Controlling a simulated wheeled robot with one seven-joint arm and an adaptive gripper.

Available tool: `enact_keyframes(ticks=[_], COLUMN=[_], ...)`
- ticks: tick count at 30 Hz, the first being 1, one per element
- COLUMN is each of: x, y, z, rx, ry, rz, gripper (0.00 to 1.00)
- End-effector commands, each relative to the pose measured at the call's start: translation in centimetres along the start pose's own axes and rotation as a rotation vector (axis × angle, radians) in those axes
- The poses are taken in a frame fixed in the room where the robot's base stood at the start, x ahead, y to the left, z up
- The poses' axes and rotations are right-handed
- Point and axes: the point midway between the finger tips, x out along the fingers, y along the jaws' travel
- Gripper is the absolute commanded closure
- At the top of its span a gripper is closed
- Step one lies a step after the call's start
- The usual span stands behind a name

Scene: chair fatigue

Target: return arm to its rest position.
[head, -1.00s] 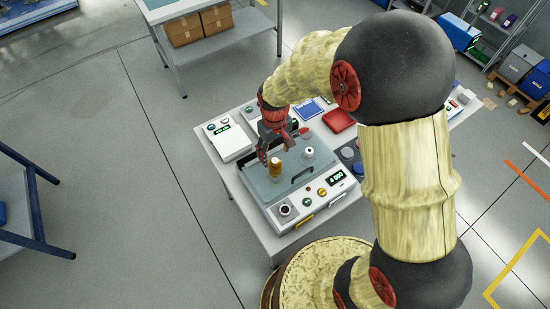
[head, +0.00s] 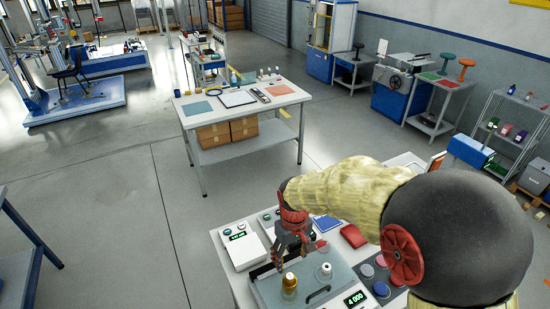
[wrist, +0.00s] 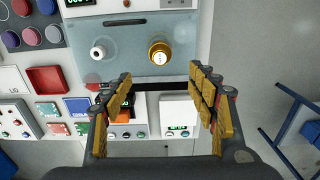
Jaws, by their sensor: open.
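My gripper (head: 292,258) hangs above the bench-top machine in the head view, its fingers pointing down near a gold-topped cylinder (head: 289,284). In the wrist view my gripper (wrist: 161,78) has its two fingers spread wide, with nothing between them. The gold-topped cylinder (wrist: 159,53) shows just beyond the fingertips, apart from both. My arm is bent over the bench from the right, not folded in. Its lower links are cut off by the bottom edge of the head view.
The machine's grey-blue plate (head: 265,294) also bears a white cylinder (head: 324,271) and a dark handle. A white scale (head: 241,246), a red tray (head: 353,236) and coloured discs lie close around. A white table (head: 200,126) stands behind. Open floor (head: 110,215) lies left.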

Motion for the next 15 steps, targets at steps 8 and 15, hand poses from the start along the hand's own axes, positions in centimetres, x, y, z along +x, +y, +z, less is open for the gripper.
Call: enact_keyframes(ticks=[8,15], x=[0.3,-2.3], y=[-0.7,-0.4], z=[3.6,8.9], rx=[0.066,0.162], ry=[-0.061,0.002], rz=[-0.01,-0.001], gripper=[0.42,0.42])
